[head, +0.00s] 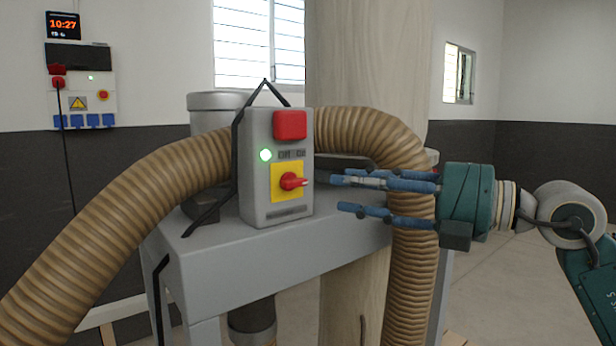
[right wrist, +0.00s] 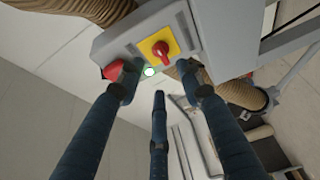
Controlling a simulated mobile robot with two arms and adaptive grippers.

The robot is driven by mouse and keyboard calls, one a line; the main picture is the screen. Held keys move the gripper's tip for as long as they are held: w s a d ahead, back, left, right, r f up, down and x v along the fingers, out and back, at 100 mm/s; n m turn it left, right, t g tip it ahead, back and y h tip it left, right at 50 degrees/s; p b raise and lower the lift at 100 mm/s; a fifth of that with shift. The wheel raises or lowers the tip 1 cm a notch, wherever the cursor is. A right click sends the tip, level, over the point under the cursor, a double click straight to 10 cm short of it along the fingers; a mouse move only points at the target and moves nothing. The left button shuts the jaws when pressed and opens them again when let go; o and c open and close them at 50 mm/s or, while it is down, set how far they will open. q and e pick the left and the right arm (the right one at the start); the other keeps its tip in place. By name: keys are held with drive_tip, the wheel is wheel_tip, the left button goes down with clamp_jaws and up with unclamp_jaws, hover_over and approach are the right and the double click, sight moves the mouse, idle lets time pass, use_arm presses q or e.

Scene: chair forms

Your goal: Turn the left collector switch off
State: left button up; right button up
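The grey switch box (head: 256,200) stands on a grey machine frame (head: 230,255) in the head view. It has a red rotary switch (head: 291,181) on a yellow plate (head: 279,195), a lit green lamp (head: 265,155) and a red button (head: 290,125) on top. The red handle lies about sideways in the head view. My right gripper (head: 345,193) is open, its blue fingers just right of the switch and apart from it. In the right wrist view, the red switch (right wrist: 160,49) shows beyond the spread fingers, with nothing between them. My left gripper is not in view.
A ribbed brown hose (head: 120,225) curves around the left of the box, and another (head: 375,135) passes behind it and down on the right. A pale column (head: 365,60) stands behind. A wall socket panel (head: 82,100) is at far left.

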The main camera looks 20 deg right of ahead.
sight(300, 181)
drive_tip(key=p+x, duration=0.2)
drive_tip(key=x, duration=0.5)
drive_tip(key=shift+w+a+r+p, duration=0.15)
drive_tip(key=shift+a+p, duration=0.1)
drive_tip(key=shift+p, duration=0.15)
drive_tip(key=shift+w+a, duration=0.35)
clamp_jaws()
